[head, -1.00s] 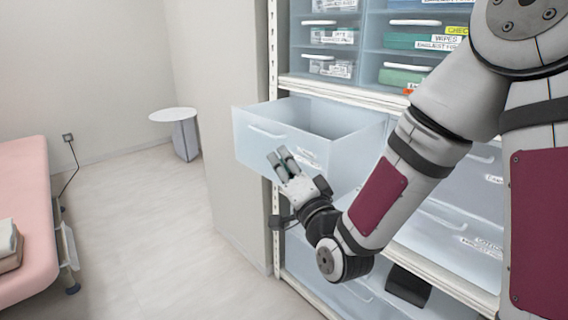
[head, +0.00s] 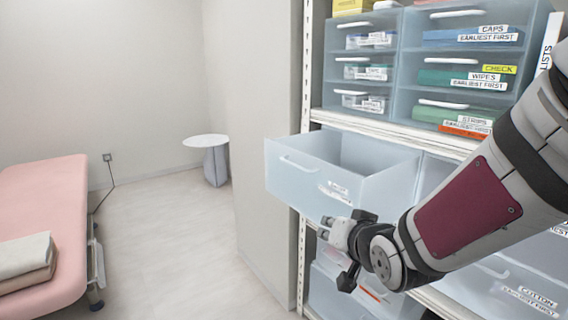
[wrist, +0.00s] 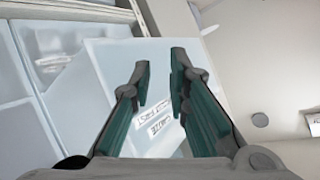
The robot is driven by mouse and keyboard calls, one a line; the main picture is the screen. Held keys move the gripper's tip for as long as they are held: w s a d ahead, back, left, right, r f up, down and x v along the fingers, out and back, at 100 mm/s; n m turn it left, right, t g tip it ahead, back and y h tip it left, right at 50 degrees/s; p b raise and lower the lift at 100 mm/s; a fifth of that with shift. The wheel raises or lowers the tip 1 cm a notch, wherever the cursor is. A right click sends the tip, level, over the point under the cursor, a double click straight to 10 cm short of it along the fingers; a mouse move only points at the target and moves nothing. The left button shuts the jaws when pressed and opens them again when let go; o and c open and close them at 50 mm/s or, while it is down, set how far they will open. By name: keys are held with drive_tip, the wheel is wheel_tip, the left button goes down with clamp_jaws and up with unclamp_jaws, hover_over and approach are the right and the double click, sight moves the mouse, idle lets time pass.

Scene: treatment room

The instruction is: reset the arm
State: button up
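My arm reaches in from the right in the head view and ends in my gripper (head: 326,227). The gripper is just below and in front of a pulled-out pale blue drawer (head: 310,182), its fingers pointing left. In the wrist view my gripper (wrist: 160,78) has its two teal-lined fingers apart with nothing between them. The labelled drawer front (wrist: 110,75) shows behind and between the fingers. I cannot tell whether the gripper touches the drawer.
A shelf unit (head: 440,138) with labelled translucent drawers fills the right. The drawer juts out to the left. A pink treatment bed (head: 40,195) with folded towels (head: 25,255) is at the left. A small round table (head: 206,141) stands behind. The floor (head: 175,240) between is clear.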

drive_tip(key=s+d+r+n+g+h, duration=0.1)
drive_tip(key=s+d+g, duration=0.25)
drive_tip(key=s, duration=0.85)
drive_tip(key=s+d+n+g+h, duration=0.15)
drive_tip(key=s+g, duration=0.35)
drive_tip(key=s, duration=0.7)
drive_tip(key=s+d+r+g, duration=0.1)
drive_tip(key=s+d+g, duration=0.3)
drive_tip(key=s, duration=0.8)
wheel_tip(320, 180, up, 27)
drive_tip(key=t+p, duration=0.4)
drive_tip(key=p, duration=2.1)
